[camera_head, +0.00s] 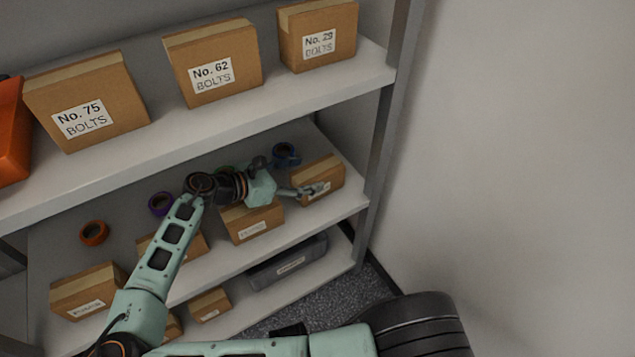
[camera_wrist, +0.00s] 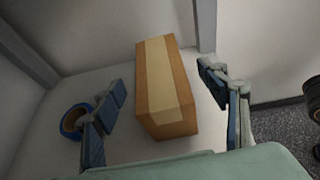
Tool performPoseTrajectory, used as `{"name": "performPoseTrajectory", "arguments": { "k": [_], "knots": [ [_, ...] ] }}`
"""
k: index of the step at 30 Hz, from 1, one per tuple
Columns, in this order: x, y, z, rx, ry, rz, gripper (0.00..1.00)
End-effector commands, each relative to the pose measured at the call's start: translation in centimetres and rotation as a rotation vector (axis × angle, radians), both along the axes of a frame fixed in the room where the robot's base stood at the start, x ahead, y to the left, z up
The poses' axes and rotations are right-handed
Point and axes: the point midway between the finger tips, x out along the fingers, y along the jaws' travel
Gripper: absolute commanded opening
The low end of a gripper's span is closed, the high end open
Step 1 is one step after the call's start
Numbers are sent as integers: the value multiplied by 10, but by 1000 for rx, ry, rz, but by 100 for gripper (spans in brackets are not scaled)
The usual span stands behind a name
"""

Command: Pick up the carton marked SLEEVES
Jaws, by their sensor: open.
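The small lettering on the middle-shelf cartons is too small to read, so I cannot tell which is marked SLEEVES. My gripper (camera_head: 307,191) is at the rightmost middle-shelf carton (camera_head: 322,176), whose white label is partly covered by the fingers. In the wrist view this brown taped carton (camera_wrist: 163,88) stands between the two spread fingers of my gripper (camera_wrist: 162,78). The fingers appear apart from its sides, and its label does not show there. Another labelled carton (camera_head: 252,222) stands to its left, partly behind my arm.
A blue tape roll (camera_head: 285,154) lies behind the carton; in the wrist view it is beside the left finger (camera_wrist: 67,122). A shelf post (camera_head: 378,140) stands close on the right. The upper shelf (camera_head: 190,118) holds cartons marked BOLTS. A dark bin (camera_head: 287,262) sits below.

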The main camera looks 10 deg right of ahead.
Motion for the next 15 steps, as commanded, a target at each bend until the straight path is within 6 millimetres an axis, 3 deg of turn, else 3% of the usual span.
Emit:
{"name": "performPoseTrajectory", "arguments": {
  "k": [3, 11, 15],
  "knots": [
    [4, -12, -6, 0, 1, -2, 67],
    [5, -14, -6, 0, 2, -1, 67],
    [5, -14, -6, 0, 2, -1, 54]
  ]
}}
